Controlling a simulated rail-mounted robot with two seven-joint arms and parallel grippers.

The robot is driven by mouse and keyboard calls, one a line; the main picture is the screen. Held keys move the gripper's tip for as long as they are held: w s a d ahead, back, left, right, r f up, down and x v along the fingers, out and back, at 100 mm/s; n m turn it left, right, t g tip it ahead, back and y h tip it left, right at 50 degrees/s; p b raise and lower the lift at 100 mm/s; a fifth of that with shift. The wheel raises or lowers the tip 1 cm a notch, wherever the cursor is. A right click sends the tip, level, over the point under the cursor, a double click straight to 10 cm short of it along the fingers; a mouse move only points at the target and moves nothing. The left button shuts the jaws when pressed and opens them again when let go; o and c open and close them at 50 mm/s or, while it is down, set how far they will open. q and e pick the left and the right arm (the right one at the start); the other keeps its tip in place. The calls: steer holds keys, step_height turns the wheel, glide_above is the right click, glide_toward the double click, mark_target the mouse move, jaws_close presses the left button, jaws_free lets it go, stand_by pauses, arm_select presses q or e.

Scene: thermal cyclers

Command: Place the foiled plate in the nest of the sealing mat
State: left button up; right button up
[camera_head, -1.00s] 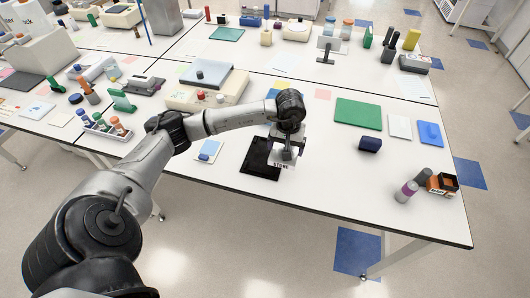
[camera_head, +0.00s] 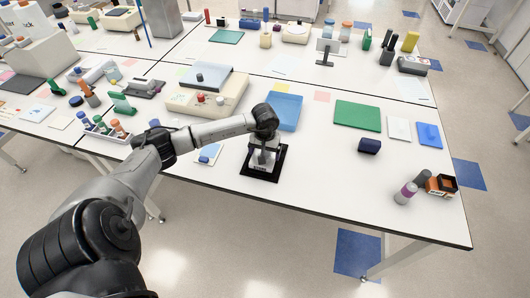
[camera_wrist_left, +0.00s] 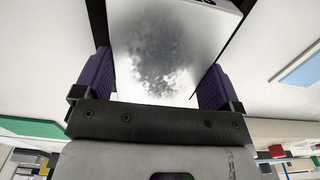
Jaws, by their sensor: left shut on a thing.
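My left gripper (camera_head: 263,155) is shut on the foiled plate (camera_wrist_left: 155,50). In the left wrist view the plate has a white surface with a mottled grey patch, and both purple finger pads press its sides. In the head view my gripper and arm hide most of the plate. The black sealing mat (camera_head: 262,177) lies near the front edge of the table. The plate is over the middle of the mat, with black showing around it. I cannot tell whether it touches the nest. My right gripper is not in view.
A blue tray (camera_head: 287,110) lies just behind the mat. A white card with a blue item (camera_head: 206,157) is to its left. A cream device (camera_head: 207,92) stands back left. A green mat (camera_head: 357,115) and a dark blue block (camera_head: 369,146) are to the right, with bare table between.

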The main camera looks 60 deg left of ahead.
arm_select(q)
steer(key=shift+f, duration=0.4)
steer(key=shift+f, duration=0.1)
steer(key=o, duration=0.7)
